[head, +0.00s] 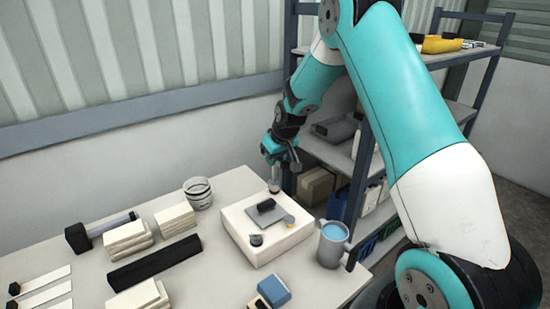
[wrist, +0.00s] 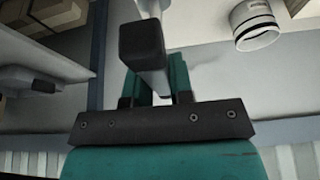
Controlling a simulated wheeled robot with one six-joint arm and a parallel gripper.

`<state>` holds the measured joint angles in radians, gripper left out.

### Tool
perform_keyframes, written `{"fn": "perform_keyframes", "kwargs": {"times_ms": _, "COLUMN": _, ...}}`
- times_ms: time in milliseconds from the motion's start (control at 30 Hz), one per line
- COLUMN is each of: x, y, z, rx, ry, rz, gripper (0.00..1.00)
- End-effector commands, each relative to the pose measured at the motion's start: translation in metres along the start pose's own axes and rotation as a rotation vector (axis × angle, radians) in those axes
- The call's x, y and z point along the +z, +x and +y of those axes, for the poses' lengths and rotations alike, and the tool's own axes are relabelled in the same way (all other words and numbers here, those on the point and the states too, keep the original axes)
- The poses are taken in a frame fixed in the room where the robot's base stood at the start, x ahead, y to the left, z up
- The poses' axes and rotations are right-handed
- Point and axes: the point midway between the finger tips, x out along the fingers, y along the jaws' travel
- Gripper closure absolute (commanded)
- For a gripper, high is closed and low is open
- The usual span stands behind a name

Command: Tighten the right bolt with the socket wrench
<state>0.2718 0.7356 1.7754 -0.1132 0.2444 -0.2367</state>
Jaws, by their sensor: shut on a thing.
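A pale block (head: 268,229) stands on the table with a grey plate (head: 266,213) on top. A dark round bolt-like piece (head: 256,240) is at the plate's front, and a small yellowish one (head: 289,220) is at its right. My gripper (head: 279,151) is above the block's back edge, shut on the socket wrench. A grey cylindrical end (head: 274,185) shows below the gripper; I cannot tell whether it touches the block. In the wrist view the wrench's dark end (wrist: 141,42) fills the space before my gripper's fingers (wrist: 163,84).
A blue-topped mug (head: 332,244) stands close to the block's right. A blue-topped piece (head: 274,291) is in front. A shelf (head: 345,154) stands behind.

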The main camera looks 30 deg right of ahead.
Motion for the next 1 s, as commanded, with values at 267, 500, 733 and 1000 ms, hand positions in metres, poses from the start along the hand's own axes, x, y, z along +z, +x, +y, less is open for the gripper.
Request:
{"fn": "perform_keyframes", "kwargs": {"times_ms": 267, "x": 0.0001, "y": 0.0006, "z": -0.0004, "rx": 0.075, "ry": 0.175, "rz": 0.001, "gripper": 1.0}}
{"fn": "perform_keyframes", "kwargs": {"times_ms": 500, "x": -0.0001, "y": 0.0008, "z": -0.0009, "rx": 0.083, "ry": 0.196, "rz": 0.001, "gripper": 1.0}}
{"fn": "perform_keyframes", "kwargs": {"times_ms": 733, "x": -0.0004, "y": 0.0011, "z": -0.0016, "rx": 0.151, "ry": 0.356, "rz": 0.002, "gripper": 1.0}}
{"fn": "perform_keyframes", "kwargs": {"times_ms": 1000, "x": -0.0005, "y": 0.0016, "z": -0.0022, "rx": 0.164, "ry": 0.387, "rz": 0.001, "gripper": 1.0}}
